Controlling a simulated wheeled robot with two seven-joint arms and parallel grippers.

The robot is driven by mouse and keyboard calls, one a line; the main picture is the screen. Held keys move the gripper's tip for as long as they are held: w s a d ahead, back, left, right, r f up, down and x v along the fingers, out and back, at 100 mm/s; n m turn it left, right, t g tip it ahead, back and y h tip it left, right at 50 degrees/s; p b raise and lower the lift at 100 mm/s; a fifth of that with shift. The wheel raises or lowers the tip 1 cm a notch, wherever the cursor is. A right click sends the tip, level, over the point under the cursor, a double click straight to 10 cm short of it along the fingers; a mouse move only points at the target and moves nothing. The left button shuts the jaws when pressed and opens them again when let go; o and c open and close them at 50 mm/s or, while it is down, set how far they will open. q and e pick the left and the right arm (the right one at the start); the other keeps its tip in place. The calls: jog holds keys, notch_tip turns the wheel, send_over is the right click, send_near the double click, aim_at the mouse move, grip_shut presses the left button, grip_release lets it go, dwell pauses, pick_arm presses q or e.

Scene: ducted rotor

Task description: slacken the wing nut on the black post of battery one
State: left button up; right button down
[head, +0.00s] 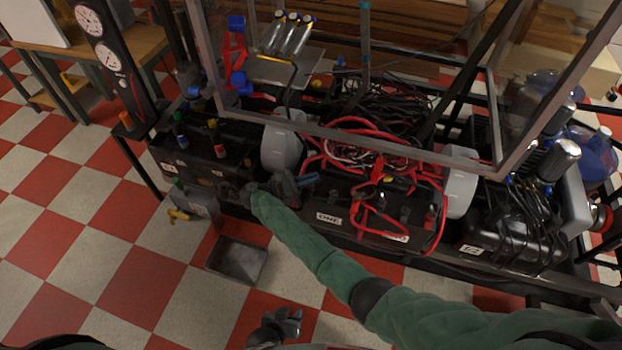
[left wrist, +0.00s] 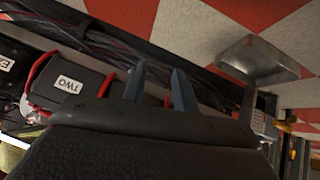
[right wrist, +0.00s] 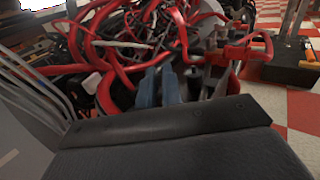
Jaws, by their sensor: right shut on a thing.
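Battery one (head: 347,222) is a dark box with a white ONE label on its front, in the middle of the rig in the head view. My right gripper (head: 312,179) reaches over its left end from the front. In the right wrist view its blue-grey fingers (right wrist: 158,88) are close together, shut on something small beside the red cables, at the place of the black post. The wing nut itself is hidden by the fingers. My left gripper (head: 291,322) is low in front of the rig, empty, its two fingers apart in the left wrist view (left wrist: 160,88).
Red cables (head: 365,145) loop over the batteries right of my right gripper. A metal frame (head: 350,135) crosses above the rig. A grey metal tray (head: 238,260) sits low in front, and also shows in the left wrist view (left wrist: 255,58). The checkered floor in front is mostly clear.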

jog(key=shift+r, duration=0.1)
jog(key=n+t+p, duration=0.1)
jog(key=p, duration=0.2)
jog(key=shift+r+t+y, duration=0.1)
jog(key=shift+t+y, duration=0.2)
jog(key=shift+y, duration=0.1)
pick_arm(q)
notch_tip(320, 180, up, 9)
jog(key=w+g, duration=0.1)
jog(key=shift+d, duration=0.15)
pick_arm(e)
jog(key=shift+f, duration=0.2)
pick_arm(q)
jog(key=shift+w+f, duration=0.1)
pick_arm(e)
jog(key=c, duration=1.6)
grip_release()
jog(key=shift+o, duration=0.2)
